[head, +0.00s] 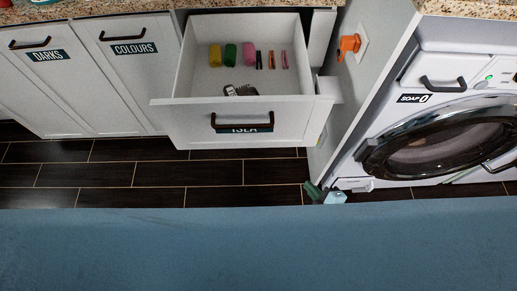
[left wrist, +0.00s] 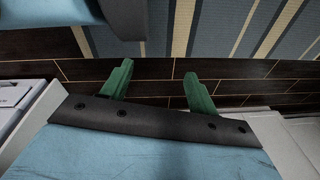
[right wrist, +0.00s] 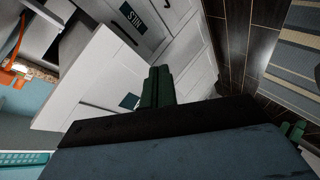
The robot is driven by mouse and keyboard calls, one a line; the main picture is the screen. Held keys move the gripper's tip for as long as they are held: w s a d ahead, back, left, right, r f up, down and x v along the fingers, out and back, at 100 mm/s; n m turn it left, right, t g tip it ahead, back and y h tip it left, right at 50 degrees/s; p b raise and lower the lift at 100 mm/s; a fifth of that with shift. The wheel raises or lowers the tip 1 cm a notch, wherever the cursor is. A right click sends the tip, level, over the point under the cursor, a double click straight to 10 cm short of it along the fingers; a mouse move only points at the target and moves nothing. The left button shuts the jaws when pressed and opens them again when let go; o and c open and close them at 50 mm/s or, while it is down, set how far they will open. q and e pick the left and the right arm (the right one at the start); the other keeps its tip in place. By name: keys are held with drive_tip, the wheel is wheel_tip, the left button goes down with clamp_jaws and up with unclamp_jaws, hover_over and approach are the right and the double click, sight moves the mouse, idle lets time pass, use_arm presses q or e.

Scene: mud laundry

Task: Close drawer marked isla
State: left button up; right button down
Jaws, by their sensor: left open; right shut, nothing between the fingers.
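The drawer marked ISLA (head: 290,125) stands pulled out in the head view, with a dark handle (head: 242,124) above its label. Inside lie yellow, green and pink rolls, small pegs and a dark object. My right gripper (head: 318,192) is low, to the right of and below the drawer front. Its green fingers are shut and empty in the right wrist view (right wrist: 157,87), with white cabinet panels beyond; I cannot tell whether they touch anything. My left gripper (left wrist: 158,85) is open and empty above dark floor in the left wrist view, and is not seen in the head view.
Closed fronts marked DARKS (head: 48,56) and COLOURS (head: 134,48) are left of the drawer. A white partition (head: 372,80) with an orange fitting (head: 348,45) separates it from the washing machine (head: 440,140). The dark tiled floor (head: 120,172) in front is clear.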

sight(249, 130)
drive_tip(key=w+a+r+n+t+y+b, duration=0.1)
drive_tip(key=a+r+n+y+b, duration=0.55)
drive_tip(key=a+r+n, duration=0.3)
drive_tip(key=shift+n+y, duration=0.35)
drive_tip(key=w+a, duration=0.2)
drive_tip(key=w, duration=0.1)
drive_tip(key=w+a, duration=0.2)
drive_tip(key=w, duration=0.2)
drive_tip(key=w+a, duration=0.2)
drive_tip(key=w, duration=0.1)
drive_tip(key=shift+w+b, duration=0.25)
drive_tip(key=shift+b, duration=0.15)
use_arm(q)
drive_tip(key=w+a, duration=0.1)
drive_tip(key=w, duration=0.6)
drive_tip(key=shift+w+r+t, duration=0.2)
drive_tip(key=shift+r+t, duration=0.15)
drive_tip(key=shift+t, duration=0.05)
use_arm(e)
drive_tip(key=shift+w+r, duration=0.1)
drive_tip(key=shift+w, duration=0.25)
drive_tip(key=shift+w, duration=0.1)
